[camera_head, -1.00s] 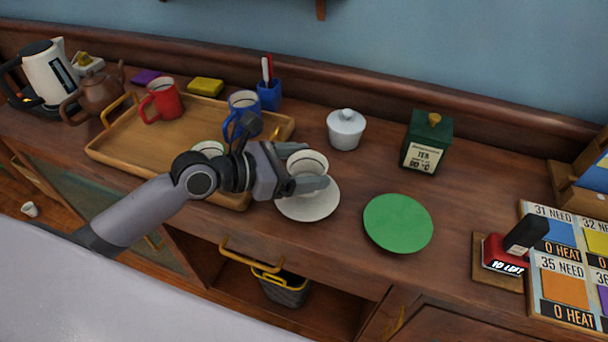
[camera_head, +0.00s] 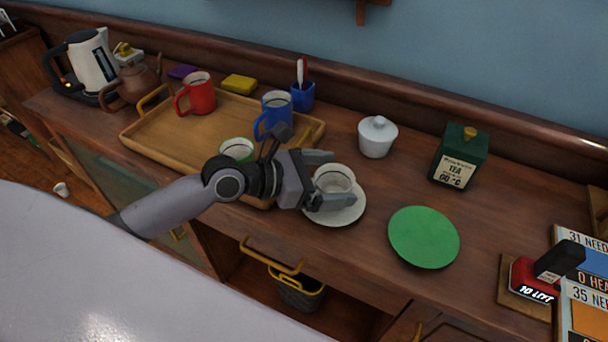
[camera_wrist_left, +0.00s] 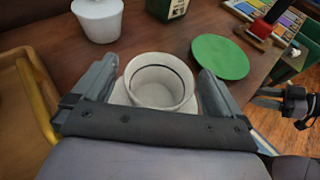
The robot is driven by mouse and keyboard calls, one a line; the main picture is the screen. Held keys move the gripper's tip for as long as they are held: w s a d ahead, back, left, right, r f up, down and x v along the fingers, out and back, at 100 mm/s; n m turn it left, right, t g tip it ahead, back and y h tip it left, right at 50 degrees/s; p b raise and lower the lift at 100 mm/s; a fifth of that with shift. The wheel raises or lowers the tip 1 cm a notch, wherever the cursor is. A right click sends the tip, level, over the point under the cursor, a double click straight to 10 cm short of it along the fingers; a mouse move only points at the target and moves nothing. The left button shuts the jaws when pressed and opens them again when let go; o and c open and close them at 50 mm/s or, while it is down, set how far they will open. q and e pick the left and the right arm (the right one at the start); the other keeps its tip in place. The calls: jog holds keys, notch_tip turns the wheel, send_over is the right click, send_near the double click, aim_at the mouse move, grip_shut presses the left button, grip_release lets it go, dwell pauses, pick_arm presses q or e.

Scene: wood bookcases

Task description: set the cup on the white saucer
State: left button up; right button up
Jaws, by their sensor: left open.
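The white cup (camera_head: 334,179) with a dark line inside its rim stands upright on the white saucer (camera_head: 343,218). My left gripper (camera_head: 326,180) is open, with one finger on each side of the cup. In the left wrist view the cup (camera_wrist_left: 159,82) sits between the spread fingers, with gaps on both sides. The saucer (camera_wrist_left: 121,96) shows there only as a sliver around the cup. A dark jointed part at the right of that view looks like my right gripper (camera_wrist_left: 262,98), too small to read its jaws.
A green plate (camera_head: 424,237) lies right of the saucer. A white lidded pot (camera_head: 377,138) and a green tea tin (camera_head: 459,158) stand behind. A wooden tray (camera_head: 150,140) with red, blue and green-rimmed cups is at left. Counter between plate and tin is clear.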

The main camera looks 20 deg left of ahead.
pick_arm(q)
jog(key=v, duration=1.1)
jog(key=shift+s+a, duration=0.2)
jog(key=shift+r, duration=0.1)
